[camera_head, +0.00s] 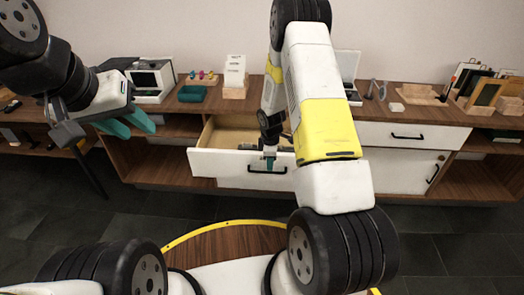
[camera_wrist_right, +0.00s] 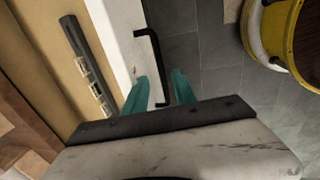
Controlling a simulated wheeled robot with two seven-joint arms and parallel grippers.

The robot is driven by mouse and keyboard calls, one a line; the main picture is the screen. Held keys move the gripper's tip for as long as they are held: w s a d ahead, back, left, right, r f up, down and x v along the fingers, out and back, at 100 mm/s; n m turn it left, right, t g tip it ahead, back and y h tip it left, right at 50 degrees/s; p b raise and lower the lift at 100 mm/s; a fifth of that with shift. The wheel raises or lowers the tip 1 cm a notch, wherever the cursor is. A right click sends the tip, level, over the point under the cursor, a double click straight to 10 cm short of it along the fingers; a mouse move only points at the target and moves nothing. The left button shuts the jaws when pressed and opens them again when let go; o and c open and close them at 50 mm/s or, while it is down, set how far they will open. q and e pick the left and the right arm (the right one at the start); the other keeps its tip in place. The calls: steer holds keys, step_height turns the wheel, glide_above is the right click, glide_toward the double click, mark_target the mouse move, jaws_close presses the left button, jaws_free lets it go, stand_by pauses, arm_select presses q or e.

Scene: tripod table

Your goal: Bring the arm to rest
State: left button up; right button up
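My left gripper (camera_head: 141,132) is raised at the left of the head view, with its two teal fingers apart and nothing between them. My right gripper (camera_head: 269,165) is at the front of the pulled-out white drawer (camera_head: 215,166), near its black handle (camera_head: 257,171). In the right wrist view the teal fingers (camera_wrist_right: 160,75) are apart, and the black handle (camera_wrist_right: 155,60) passes between them. I cannot tell whether they touch it.
A long wooden cabinet (camera_head: 437,113) runs along the wall. On it are a teal tray (camera_head: 192,94), a boxy device (camera_head: 152,80) and frames in a rack (camera_head: 487,92). Dark floor (camera_head: 450,235) is free at right.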

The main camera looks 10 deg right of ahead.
steer(key=shift+s+r, duration=0.25)
steer(key=shift+r, duration=0.9)
steer(key=s+a+r+m+t, duration=0.1)
steer(key=s+r+m, duration=0.25)
steer(key=r, duration=0.95)
steer(key=s+r+m+t, duration=0.1)
steer(key=s+r+m, duration=0.25)
steer(key=r, duration=0.85)
steer(key=s+a+r+m+t+y, duration=0.1)
steer(key=s+a+r+m, duration=0.1)
steer(key=s+r, duration=0.5)
steer(key=s+a+r+m+t+y, duration=0.1)
steer(key=s+r+m, duration=0.4)
steer(key=s, duration=1)
steer(key=shift+a+r+y, duration=0.4)
steer(key=shift+r, duration=0.5)
